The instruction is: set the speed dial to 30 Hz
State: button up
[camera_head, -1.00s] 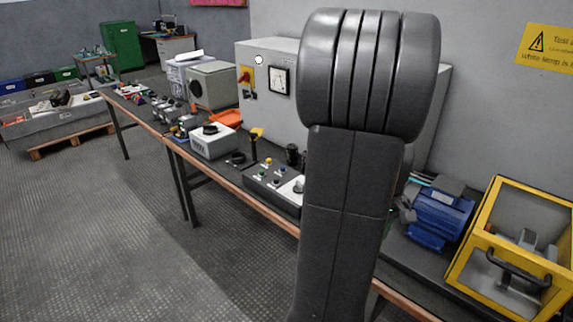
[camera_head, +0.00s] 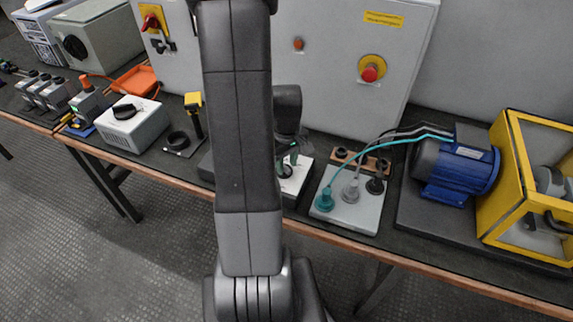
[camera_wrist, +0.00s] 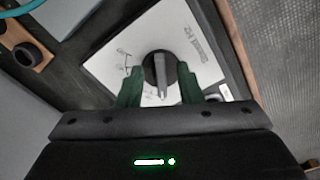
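The speed dial (camera_wrist: 160,76) is a round dark knob with a grey pointer ridge on a white plate (camera_wrist: 110,58) marked Hz in the wrist view. The ridge lies roughly along the picture's vertical. Some scale marks show left of the knob, but the numbers are too blurred to read. My gripper (camera_wrist: 160,88) is open, with one green finger on each side of the knob and space between the fingers and the ridge. I cannot tell whether they touch the knob's edge. In the head view my gripper (camera_head: 288,162) is over the white plate (camera_head: 297,182), and my arm hides part of it.
Right of the plate stands a panel with plugged cables (camera_head: 350,205), then a blue motor (camera_head: 455,170) and a yellow guard frame (camera_head: 515,170). A grey cabinet (camera_head: 330,50) stands behind.

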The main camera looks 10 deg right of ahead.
jog(key=shift+f, duration=0.55)
grip_shut()
